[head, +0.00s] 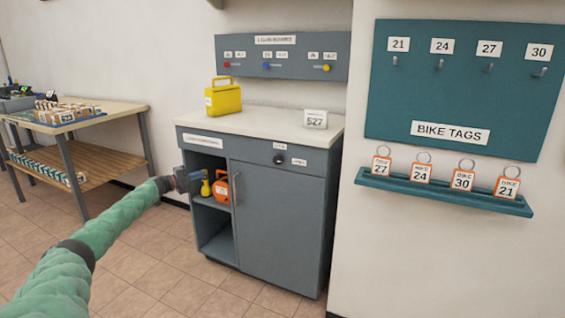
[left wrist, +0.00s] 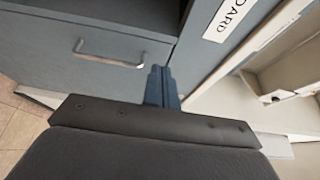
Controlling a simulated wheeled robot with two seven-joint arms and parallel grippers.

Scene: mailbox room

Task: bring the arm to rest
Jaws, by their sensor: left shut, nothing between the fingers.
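My left arm, in a green sleeve, reaches in from the lower left of the head view. My left gripper (head: 190,178) is at the open left compartment of the grey cabinet (head: 275,215), in front of its upper shelf. In the left wrist view the gripper's fingers (left wrist: 162,88) are together with nothing between them, and a grey panel with a metal handle (left wrist: 108,55) shows beyond them. My right gripper shows in neither view.
A yellow bottle (head: 206,188) and an orange box (head: 221,188) stand in the compartment near the gripper. A yellow box (head: 223,97) and a 527 sign (head: 315,119) are on the cabinet top. A wooden table (head: 110,107) stands left. Floor between is clear.

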